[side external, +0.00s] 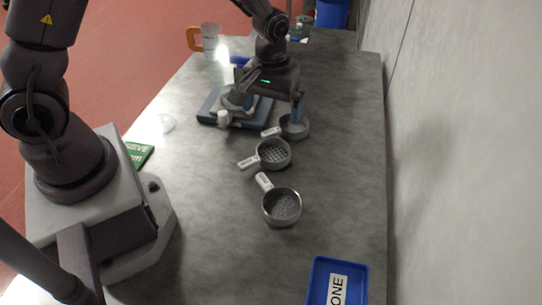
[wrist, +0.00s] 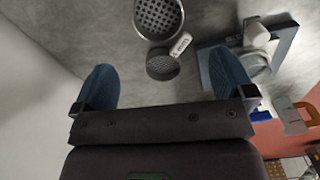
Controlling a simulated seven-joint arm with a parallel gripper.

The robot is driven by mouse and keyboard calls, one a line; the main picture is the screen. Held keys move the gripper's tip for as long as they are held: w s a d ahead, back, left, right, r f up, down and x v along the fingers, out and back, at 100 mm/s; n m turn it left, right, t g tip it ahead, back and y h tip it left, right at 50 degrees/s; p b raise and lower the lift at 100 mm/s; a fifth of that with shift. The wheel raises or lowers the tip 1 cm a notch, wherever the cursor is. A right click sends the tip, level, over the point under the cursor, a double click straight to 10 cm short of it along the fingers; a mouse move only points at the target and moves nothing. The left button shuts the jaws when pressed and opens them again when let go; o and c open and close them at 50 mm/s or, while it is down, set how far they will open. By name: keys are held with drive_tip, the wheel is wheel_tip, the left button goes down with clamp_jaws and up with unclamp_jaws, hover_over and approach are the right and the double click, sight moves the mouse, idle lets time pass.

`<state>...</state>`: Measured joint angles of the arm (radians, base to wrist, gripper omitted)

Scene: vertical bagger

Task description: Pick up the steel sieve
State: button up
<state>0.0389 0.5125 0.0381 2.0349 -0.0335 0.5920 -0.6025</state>
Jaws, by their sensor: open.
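Three round grey sieves with white-labelled handles stand in a row on the grey table: a far one (side external: 296,128), a middle one (side external: 273,153) and a near one (side external: 283,207). The handle labels are too small to read, so I cannot tell which is the steel sieve. My gripper (wrist: 164,80) is open, with blue fingers spread wide. In the wrist view, a small sieve (wrist: 162,66) shows between the fingers, apart from both, and a larger mesh sieve (wrist: 158,18) lies beyond. In the side view, one blue finger partly covers the far sieve.
A blue-grey platform (side external: 207,116) with pale objects on it stands left of the far sieve, close to my gripper. A blue tray (side external: 320,275) is at the front right. A green sign (side external: 138,154) lies near my base. A mug (side external: 210,36) stands at the back left.

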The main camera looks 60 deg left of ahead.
hover_over(272, 158)
wheel_tip(272, 158, down, 7)
drive_tip(key=shift+a+r, duration=0.1)
drive_tip(key=shift+a, duration=0.05)
drive_tip(key=shift+d+f, duration=0.15)
drive_tip(key=shift+f, duration=1.35)
drive_tip(key=shift+d+f, duration=0.1)
drive_tip(key=shift+f, duration=1.4)
drive_tip(key=c, duration=0.8)
